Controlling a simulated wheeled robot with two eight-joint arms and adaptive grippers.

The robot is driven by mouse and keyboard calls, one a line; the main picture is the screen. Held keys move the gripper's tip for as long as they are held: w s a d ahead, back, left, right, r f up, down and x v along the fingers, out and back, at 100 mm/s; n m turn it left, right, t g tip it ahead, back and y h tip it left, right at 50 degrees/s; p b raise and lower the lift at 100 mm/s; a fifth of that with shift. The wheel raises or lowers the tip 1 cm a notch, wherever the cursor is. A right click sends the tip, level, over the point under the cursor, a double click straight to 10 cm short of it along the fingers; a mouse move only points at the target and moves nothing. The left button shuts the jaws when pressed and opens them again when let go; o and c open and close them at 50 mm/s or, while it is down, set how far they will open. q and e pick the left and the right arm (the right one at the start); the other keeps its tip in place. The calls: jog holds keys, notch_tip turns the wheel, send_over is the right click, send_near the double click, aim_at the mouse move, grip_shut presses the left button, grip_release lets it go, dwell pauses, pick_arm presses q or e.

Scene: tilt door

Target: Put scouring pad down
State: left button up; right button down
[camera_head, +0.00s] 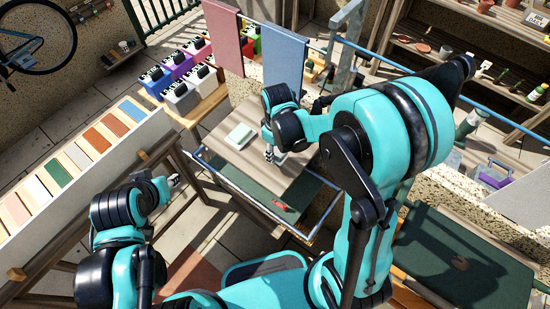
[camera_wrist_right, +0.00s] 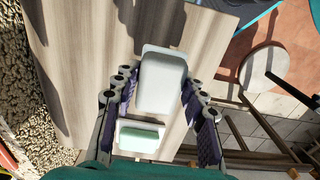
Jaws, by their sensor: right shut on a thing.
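My right gripper (camera_head: 272,156) is low over a wooden worktop (camera_head: 290,170) in the head view. In the right wrist view its fingers (camera_wrist_right: 157,95) stand on both sides of a pale grey-white, rounded block, which I take for the scouring pad (camera_wrist_right: 162,82), and are shut on it. Whether the pad touches the worktop is unclear. A pale green block with a white edge (camera_wrist_right: 140,138) lies on the worktop beside it; it also shows in the head view (camera_head: 240,136), left of the gripper. My left gripper (camera_head: 174,181) is away from the worktop, its fingers too small to judge.
A red-handled tool (camera_head: 281,206) lies on a dark green surface below the worktop. A blue cloth (camera_head: 273,60) hangs at the back. A round white stool (camera_wrist_right: 263,68) stands right of the worktop.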

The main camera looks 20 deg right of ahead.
aim_at(276, 158)
jog(key=shift+w+a+f, duration=0.15)
jog(key=shift+f, duration=0.3)
jog(key=shift+f+b, duration=0.5)
jog(key=shift+f, duration=1.25)
jog(key=shift+f+b, duration=0.25)
jog(key=shift+b, duration=0.05)
jog(key=c, duration=0.9)
grip_release()
jog(key=shift+r, duration=0.1)
jog(key=shift+o, duration=0.2)
jog(key=shift+r, duration=0.1)
